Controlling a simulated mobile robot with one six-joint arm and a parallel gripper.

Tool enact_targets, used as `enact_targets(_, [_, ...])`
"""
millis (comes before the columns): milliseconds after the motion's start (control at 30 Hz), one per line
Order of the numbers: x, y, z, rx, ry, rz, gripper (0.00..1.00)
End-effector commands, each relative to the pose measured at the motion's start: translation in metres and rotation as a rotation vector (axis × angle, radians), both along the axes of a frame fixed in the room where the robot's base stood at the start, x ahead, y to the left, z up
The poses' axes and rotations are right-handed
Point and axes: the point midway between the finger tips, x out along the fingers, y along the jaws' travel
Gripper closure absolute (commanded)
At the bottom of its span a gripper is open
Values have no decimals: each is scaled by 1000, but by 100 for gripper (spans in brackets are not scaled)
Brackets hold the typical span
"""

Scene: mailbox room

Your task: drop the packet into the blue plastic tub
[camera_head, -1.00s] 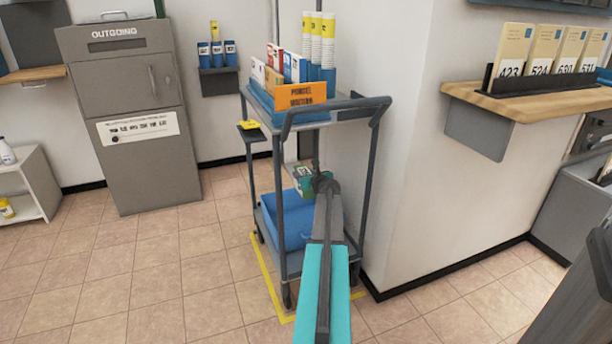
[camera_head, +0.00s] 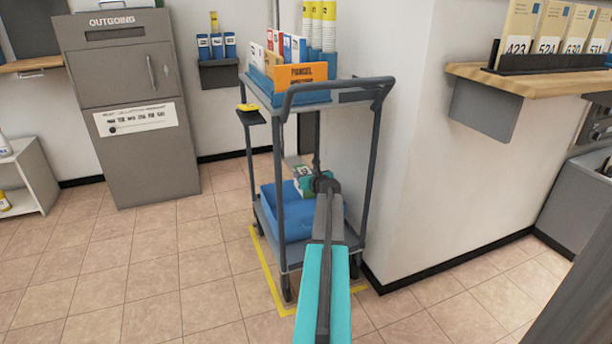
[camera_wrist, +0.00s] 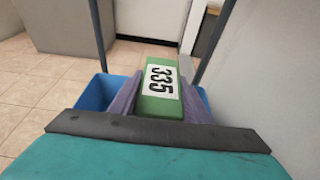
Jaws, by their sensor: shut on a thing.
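The packet (camera_wrist: 160,98) is green with a white label reading 335 in the wrist view. My gripper (camera_wrist: 160,105) is shut on it, with a finger on either side. In the head view the packet (camera_head: 303,182) shows small at the far end of my arm, partly hidden by my wrist. The blue plastic tub (camera_head: 266,213) stands on the cart's lower shelf. In the wrist view the tub (camera_wrist: 95,93) shows on both sides of the packet, behind and below it. The packet appears over the tub; its exact height above it I cannot tell.
The cart (camera_head: 279,175) has upright posts close around my arm and an upper shelf with mail and an orange sign (camera_head: 301,75). A white wall corner (camera_head: 395,150) stands right of it. A grey outgoing box (camera_head: 130,105) is at the left. Floor is clear at the front left.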

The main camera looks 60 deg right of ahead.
Motion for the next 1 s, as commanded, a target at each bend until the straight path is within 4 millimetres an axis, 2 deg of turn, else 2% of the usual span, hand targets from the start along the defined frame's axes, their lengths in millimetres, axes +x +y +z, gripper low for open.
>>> enact_targets(233, [-1, 0, 1, -1, -1, -1, 86])
enact_targets(267, [-1, 0, 1, -1, -1, -1, 54])
enact_targets(367, [-1, -1, 1, -1, -1, -1, 37])
enact_targets(767, [-2, 0, 0, 0, 0, -1, 35])
enact_targets(1000, [-12, 8, 5, 0, 0, -1, 35])
